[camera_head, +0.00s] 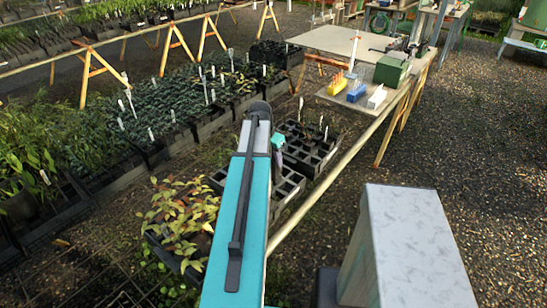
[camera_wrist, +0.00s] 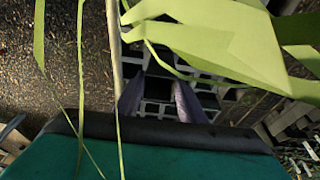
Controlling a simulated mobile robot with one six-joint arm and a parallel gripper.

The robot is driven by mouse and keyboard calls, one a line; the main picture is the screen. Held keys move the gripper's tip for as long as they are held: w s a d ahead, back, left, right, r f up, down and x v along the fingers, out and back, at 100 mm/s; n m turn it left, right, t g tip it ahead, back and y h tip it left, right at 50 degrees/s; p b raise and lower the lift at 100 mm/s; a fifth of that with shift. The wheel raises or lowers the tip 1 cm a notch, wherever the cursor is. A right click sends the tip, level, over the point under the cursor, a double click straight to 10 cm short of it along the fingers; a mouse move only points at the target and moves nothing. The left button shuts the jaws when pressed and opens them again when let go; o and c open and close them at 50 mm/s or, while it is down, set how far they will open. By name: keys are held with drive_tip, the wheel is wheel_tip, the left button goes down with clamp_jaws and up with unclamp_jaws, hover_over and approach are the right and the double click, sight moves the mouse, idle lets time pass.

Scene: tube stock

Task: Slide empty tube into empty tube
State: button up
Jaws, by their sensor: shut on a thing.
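My gripper (camera_wrist: 158,97) shows in the wrist view as two grey-purple fingers. They are shut on a dark square tube (camera_wrist: 158,84) between them, partly lost in shadow. Behind and around it are black empty tubes (camera_wrist: 205,86) in a tray, seen from above. I cannot tell whether the held tube is inside or above another one. There, black trays of square empty tubes (camera_head: 308,152) stand just right of my arm, and some hold thin plants.
Green strap leaves (camera_wrist: 225,45) cross close before the wrist camera. A leafy tray (camera_head: 180,215) lies left of my arm. A pale rail (camera_head: 330,178) runs along the bench's right edge. A table (camera_head: 345,42) with blue and yellow items stands behind. Gravel (camera_head: 480,150) lies open at right.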

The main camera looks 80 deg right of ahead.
drive_tip(key=shift+f+b, duration=0.65)
drive_tip(key=shift+f, duration=0.7)
drive_tip(key=o, duration=1.4)
drive_tip(key=shift+c, duration=0.2)
drive_tip(key=shift+r, duration=0.15)
drive_tip(key=b+v, duration=0.3)
drive_tip(key=v, duration=1)
drive_tip(key=shift+r, duration=0.25)
drive_tip(key=shift+a, duration=0.1)
